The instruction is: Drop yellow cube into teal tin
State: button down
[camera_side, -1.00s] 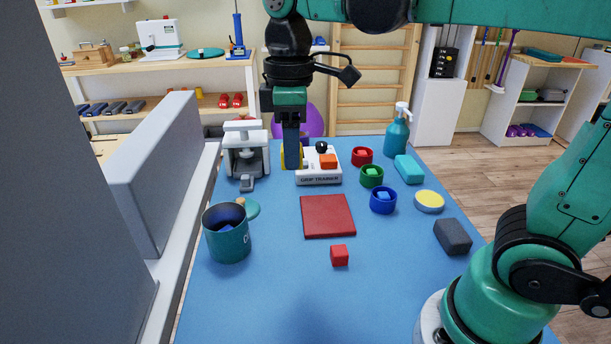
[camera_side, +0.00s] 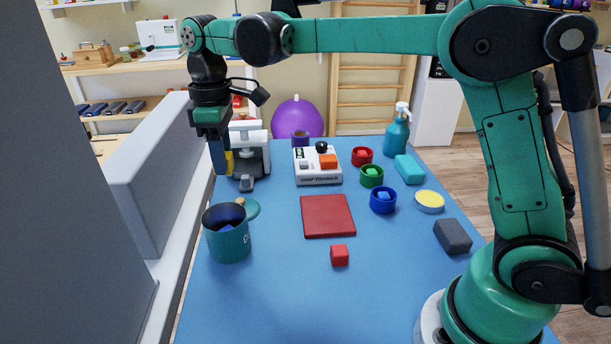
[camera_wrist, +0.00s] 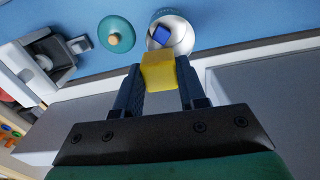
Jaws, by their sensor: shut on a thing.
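My gripper (camera_side: 221,163) is shut on the yellow cube (camera_wrist: 158,71), which sits between both fingers in the wrist view. In the side view the cube (camera_side: 229,162) is partly hidden by a finger. It is held in the air, behind and above the teal tin (camera_side: 228,242). The tin stands upright and open on the blue table, with a blue thing inside; in the wrist view its pale inside and a blue cube (camera_wrist: 162,35) show just beyond the yellow cube. The tin's teal lid (camera_wrist: 116,33) with a round wooden knob lies beside it.
A white clamp-like device (camera_side: 249,150) stands close behind my gripper. A grey wall (camera_side: 155,165) runs along the table's left edge.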

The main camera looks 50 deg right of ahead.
jog(key=shift+f, duration=1.75)
jog(key=shift+c, duration=2.1)
grip_release()
notch_tip(320, 180, up, 5)
jog(key=shift+r, duration=0.3)
